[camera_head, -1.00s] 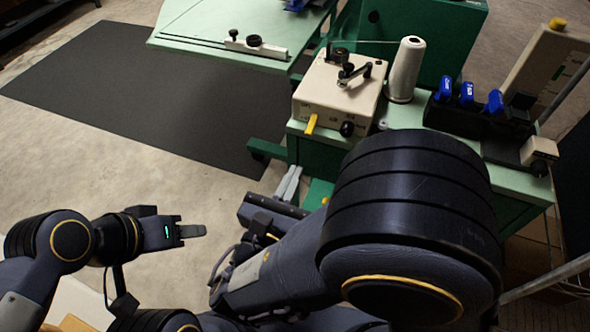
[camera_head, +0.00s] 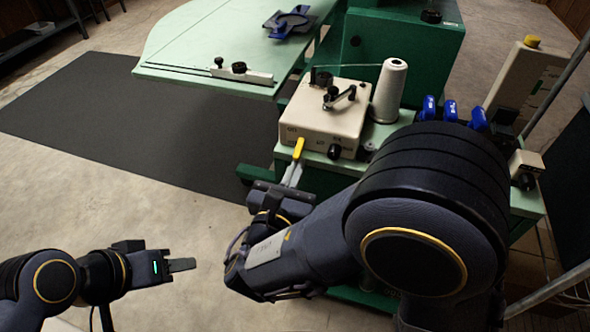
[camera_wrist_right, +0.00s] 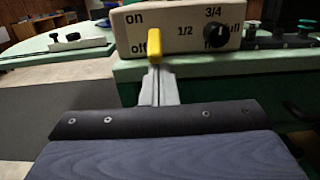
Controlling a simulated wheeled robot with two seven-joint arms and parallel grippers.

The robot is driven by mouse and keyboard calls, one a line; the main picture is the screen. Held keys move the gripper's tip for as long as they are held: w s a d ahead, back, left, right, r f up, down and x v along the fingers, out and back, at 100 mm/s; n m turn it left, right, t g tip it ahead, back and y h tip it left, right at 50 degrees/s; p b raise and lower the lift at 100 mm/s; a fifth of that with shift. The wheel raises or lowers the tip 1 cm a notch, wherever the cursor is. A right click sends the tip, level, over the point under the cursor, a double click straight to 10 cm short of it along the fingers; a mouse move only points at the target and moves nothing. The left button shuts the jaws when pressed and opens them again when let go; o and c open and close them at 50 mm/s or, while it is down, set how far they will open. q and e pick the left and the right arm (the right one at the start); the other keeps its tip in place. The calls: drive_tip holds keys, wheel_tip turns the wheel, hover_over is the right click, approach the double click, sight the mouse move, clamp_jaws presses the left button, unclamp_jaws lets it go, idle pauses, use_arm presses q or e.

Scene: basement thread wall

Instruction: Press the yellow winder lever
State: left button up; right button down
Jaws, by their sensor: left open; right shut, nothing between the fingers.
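The winder box (camera_head: 322,115) is a cream box on the green bench, with the yellow lever (camera_head: 299,148) on its front face. In the right wrist view the yellow lever (camera_wrist_right: 154,47) hangs between the "on" and "off" labels, beside "off". My right gripper (camera_head: 292,175) is shut and empty, its fingertips right at the lever's lower end. In the right wrist view the fingers (camera_wrist_right: 160,85) overlap the lever's tip; I cannot tell whether they touch. My left gripper (camera_head: 182,265) is open and empty, low over the floor at left, far from the winder.
A black knob (camera_head: 334,151) sits right of the lever. A green table (camera_head: 185,62) extends at back left. The floor at left is clear.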

sight(297, 160)
drive_tip(key=shift+s+r+g+p, duration=0.15)
drive_tip(key=shift+r+g+p, duration=0.3)
drive_tip(key=shift+p, duration=0.85)
drive_tip(key=r+g+p, duration=0.1)
drive_tip(key=p, duration=0.2)
drive_tip(key=r+g+y+p, duration=0.1)
drive_tip(key=p, duration=0.2)
drive_tip(key=r+g+p, duration=0.1)
drive_tip(key=g+p, duration=0.1)
drive_tip(key=p, duration=0.1)
drive_tip(key=shift+s+a+y, duration=0.1)
drive_tip(key=shift+s+y, duration=0.2)
drive_tip(key=shift+f+g, duration=0.25)
drive_tip(key=shift+f, duration=0.2)
drive_tip(key=shift+r+p, duration=0.75)
drive_tip(key=shift+r, duration=0.1)
drive_tip(key=shift+a, duration=0.1)
